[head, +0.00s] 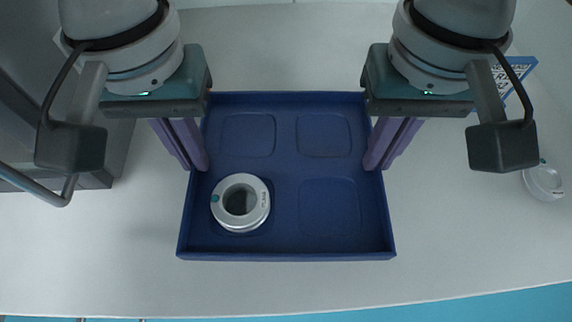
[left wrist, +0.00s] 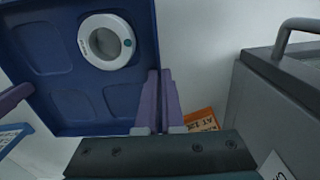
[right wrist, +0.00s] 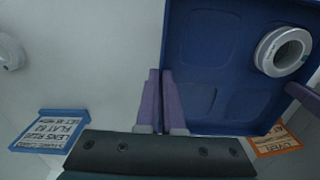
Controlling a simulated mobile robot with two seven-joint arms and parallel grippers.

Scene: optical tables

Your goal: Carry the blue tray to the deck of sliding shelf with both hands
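The blue tray (head: 286,170) lies in front of me over the white table, with shallow square recesses in its floor. A silvery ring-shaped optic (head: 240,203) with a dark centre sits in its near-left recess. My left gripper (head: 190,166) is shut on the tray's left wall; in the left wrist view its purple fingers (left wrist: 160,75) pinch the rim. My right gripper (head: 380,166) is shut on the right wall, and its fingers also show in the right wrist view (right wrist: 159,75). I cannot tell whether the tray touches the table. I cannot identify the sliding shelf.
A grey box (left wrist: 275,105) with a bar handle stands left of the tray. A blue-edged label plate (right wrist: 50,130) and a small round optic (head: 543,182) lie to the right. An orange label (left wrist: 202,120) is by the tray. The table's front edge is near.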

